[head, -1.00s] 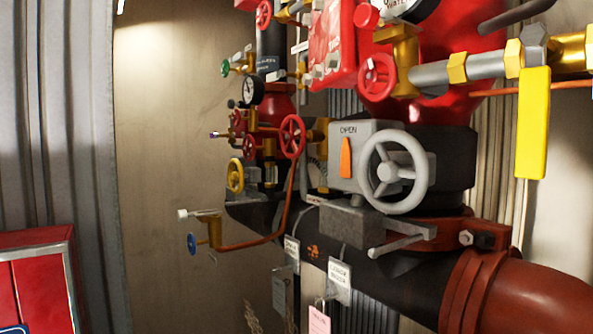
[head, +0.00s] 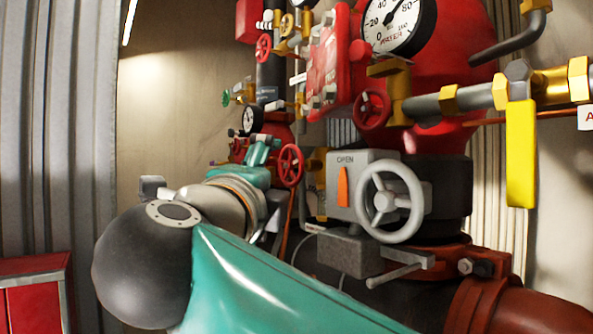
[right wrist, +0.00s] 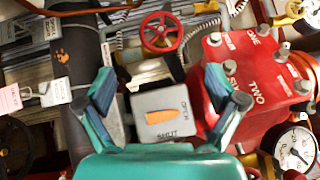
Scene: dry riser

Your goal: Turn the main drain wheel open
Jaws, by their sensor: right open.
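In the head view a red handwheel (head: 290,166) stands left of the grey indicator box (head: 347,180). I cannot read a label naming the main drain wheel. My right gripper (head: 262,152) is just left of this red wheel, partly hidden by its own wrist. In the right wrist view a red handwheel (right wrist: 161,32) lies beyond the gap between the open, empty fingers of my right gripper (right wrist: 160,80). The indicator box (right wrist: 163,112), marked OPEN and SHUT with an orange pointer, is also between the fingers. My left gripper is out of view.
A grey handwheel (head: 390,201) is on the front of the box. A second red wheel (head: 373,110), a yellow lever (head: 521,153) and a large gauge (head: 400,22) are around the red riser. A red numbered box (right wrist: 256,75) is close to the right finger. A red cabinet (head: 30,268) stands lower left.

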